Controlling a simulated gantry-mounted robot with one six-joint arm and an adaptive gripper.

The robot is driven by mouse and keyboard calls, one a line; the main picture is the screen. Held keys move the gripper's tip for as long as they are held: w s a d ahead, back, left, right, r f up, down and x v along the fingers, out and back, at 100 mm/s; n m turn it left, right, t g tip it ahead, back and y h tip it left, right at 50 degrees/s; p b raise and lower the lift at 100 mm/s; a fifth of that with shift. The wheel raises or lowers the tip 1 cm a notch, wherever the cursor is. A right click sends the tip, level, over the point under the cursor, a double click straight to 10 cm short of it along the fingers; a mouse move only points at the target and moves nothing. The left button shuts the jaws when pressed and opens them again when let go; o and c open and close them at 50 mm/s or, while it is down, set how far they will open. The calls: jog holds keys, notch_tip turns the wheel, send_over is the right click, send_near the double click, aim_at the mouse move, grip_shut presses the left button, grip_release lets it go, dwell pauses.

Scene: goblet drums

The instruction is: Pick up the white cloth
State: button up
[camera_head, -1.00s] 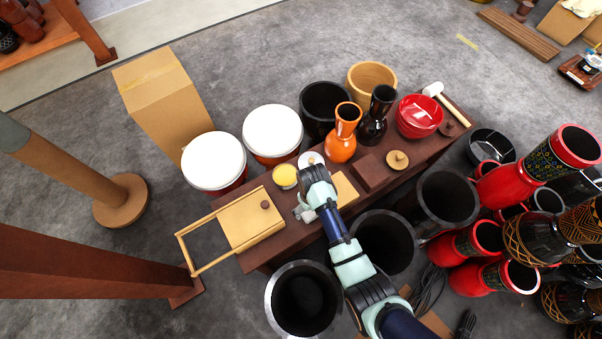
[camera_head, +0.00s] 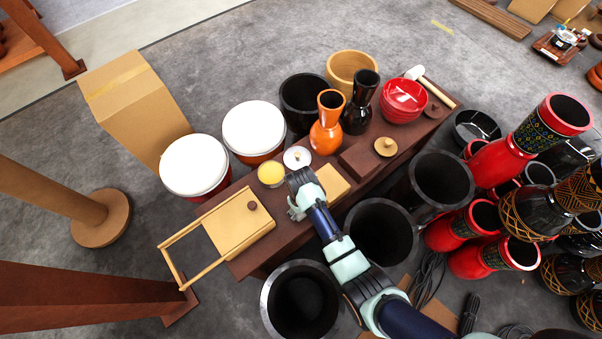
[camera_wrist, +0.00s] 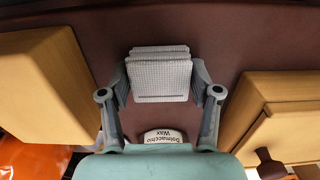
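The white cloth (camera_wrist: 160,75) shows in the wrist view as a small folded, waffle-textured stack over the dark brown table (camera_wrist: 245,40). My gripper (camera_wrist: 161,78) is spread, with one finger at the cloth's left side and one at its right. The fingertips are very close to its edges; I cannot tell whether they touch. In the head view, my gripper (camera_head: 299,207) is low over the middle of the long table and hides the cloth.
A light wood block (camera_wrist: 40,85) and a knobbed wooden box (camera_wrist: 285,115) flank my gripper. A white wax label (camera_wrist: 165,136) is near its base. An orange vase (camera_head: 326,133) and yellow-topped jar (camera_head: 271,174) stand behind. Black drums (camera_head: 303,300) crowd the front.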

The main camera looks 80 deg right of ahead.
jog(key=c, duration=0.5)
jog(key=shift+r, duration=0.1)
notch_tip(320, 180, up, 20)
jog(key=p, duration=1.1)
